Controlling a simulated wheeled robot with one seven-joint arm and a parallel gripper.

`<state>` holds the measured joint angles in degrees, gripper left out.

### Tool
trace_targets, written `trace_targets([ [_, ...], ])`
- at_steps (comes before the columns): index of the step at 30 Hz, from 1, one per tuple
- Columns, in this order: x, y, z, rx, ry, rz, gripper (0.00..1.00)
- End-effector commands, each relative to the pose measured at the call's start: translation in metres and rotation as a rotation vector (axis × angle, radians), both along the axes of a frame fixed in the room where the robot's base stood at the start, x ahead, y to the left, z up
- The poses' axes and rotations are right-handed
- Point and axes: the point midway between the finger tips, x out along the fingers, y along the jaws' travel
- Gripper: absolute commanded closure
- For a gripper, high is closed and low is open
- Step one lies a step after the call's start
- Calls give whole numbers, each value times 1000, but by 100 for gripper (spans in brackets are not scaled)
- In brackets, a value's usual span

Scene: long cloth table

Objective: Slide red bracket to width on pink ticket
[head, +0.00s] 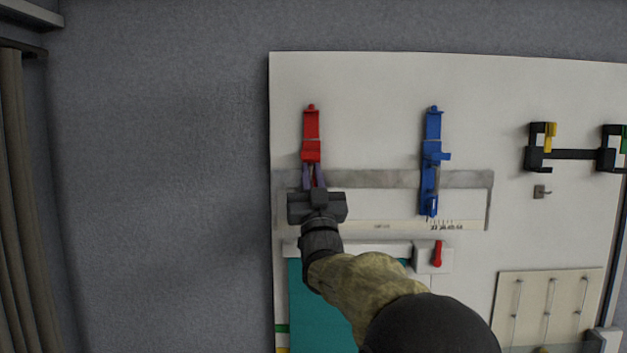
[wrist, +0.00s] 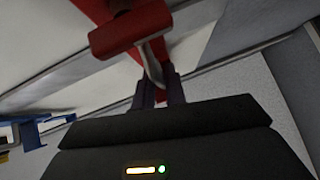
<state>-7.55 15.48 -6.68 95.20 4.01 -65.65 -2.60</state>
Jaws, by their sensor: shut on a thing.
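The red bracket (head: 311,140) sits upright at the left end of a grey rail (head: 385,180) on a white board. My gripper (head: 314,176) reaches it from below, its dark fingers just under the red body. In the wrist view, the fingers (wrist: 158,88) are shut on a narrow pale piece below the bracket's red block (wrist: 130,30). The bracket's lower end is partly hidden by my gripper in the head view. A strip with small printed numbers (head: 446,226) lies below the rail, too small to read surely. I see no pink ticket in either view.
A blue bracket (head: 432,150) stands on the same rail to the right and also shows in the wrist view (wrist: 30,130). The rail between the brackets is clear. A red lever (head: 437,254) and a teal panel (head: 315,310) lie below. A black fixture (head: 572,154) is farther right.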

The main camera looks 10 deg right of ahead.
Motion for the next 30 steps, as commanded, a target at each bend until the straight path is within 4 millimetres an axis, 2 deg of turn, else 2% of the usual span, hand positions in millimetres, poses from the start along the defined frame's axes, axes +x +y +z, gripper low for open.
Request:
trace_targets([
  [2, 0, 1, 0, 0, 1, 3, 100],
  [3, 0, 1, 0, 0, 1, 3, 85],
  [6, 0, 1, 0, 0, 1, 3, 70],
  [17, -2, 0, -3, 1, 1, -1, 70],
  [23, -15, 0, -19, 1, 0, 0, 70],
  [30, -42, 2, -47, 1, 0, 1, 70],
])
